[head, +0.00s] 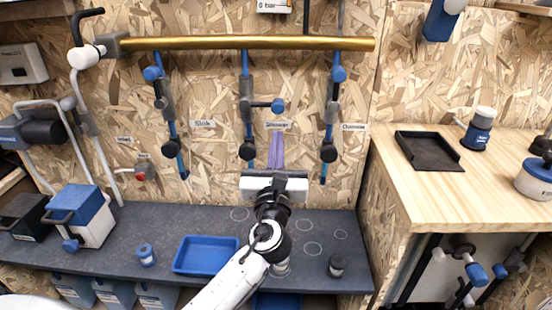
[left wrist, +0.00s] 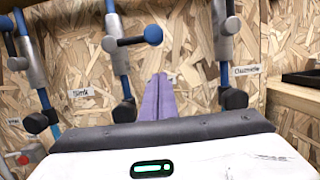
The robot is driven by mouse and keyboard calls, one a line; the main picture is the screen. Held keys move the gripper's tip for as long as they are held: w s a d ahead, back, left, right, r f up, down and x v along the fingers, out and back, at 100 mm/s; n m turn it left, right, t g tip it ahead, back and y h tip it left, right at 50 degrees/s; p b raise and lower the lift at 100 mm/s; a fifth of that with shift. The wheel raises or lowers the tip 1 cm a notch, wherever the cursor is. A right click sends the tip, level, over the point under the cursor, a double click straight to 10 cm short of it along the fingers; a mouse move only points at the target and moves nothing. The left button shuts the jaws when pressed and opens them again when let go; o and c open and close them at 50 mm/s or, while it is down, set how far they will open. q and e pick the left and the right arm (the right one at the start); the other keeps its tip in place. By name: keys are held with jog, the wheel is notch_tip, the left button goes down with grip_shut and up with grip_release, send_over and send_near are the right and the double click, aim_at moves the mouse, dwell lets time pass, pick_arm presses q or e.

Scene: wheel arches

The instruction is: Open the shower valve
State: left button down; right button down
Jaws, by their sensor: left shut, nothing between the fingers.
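The shower valve (head: 246,110) is on the middle vertical pipe, above the label that seems to read Shower (head: 278,125). Its dark lever sticks out sideways to the right and ends in a blue knob (head: 278,106). In the left wrist view the blue knob (left wrist: 153,34) shows above my fingertips. My left gripper (head: 276,136) points up at the wall with its purple fingers together and nothing between them. In the head view its tips appear just below the knob, with a gap. The fingers (left wrist: 158,77) partly cover the label. My right gripper is not in view.
Similar pipes with valves stand left (head: 165,100) and right (head: 331,105), under a brass pipe (head: 230,43). The dark shelf (head: 130,225) below holds a blue tray (head: 206,255) and a dark jar (head: 337,265). A wooden bench (head: 430,200) stands at right.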

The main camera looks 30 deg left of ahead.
aim_at(263, 106)
pick_arm(q)
jog(key=shift+s+r+p, duration=0.15)
jog(key=shift+r+p, duration=0.4)
jog(key=shift+r, duration=1.4)
